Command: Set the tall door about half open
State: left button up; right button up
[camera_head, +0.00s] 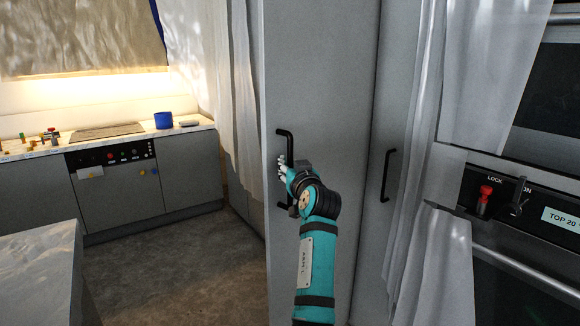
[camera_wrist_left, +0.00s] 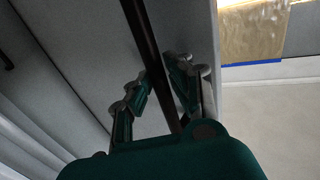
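The tall door (camera_head: 325,80) is a plain grey panel in the middle of the head view. Its black vertical bar handle (camera_head: 285,143) is near its left edge. My left gripper (camera_head: 284,168) is at this handle, its hand covering the bar's middle. In the left wrist view the handle bar (camera_wrist_left: 140,28) runs between the two fingers (camera_wrist_left: 158,85), which close in on it from both sides. How far the door is open is hard to tell. My right gripper is not in view.
A second grey panel with a black handle (camera_head: 387,175) is to the right, beside white curtains (camera_head: 435,230) and an oven unit (camera_head: 515,200). A counter (camera_head: 45,250) is at lower left. The floor (camera_head: 180,270) left of the door is clear.

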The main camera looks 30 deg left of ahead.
pick_arm(q)
grip_shut()
jog(key=shift+w+a+f, duration=0.1)
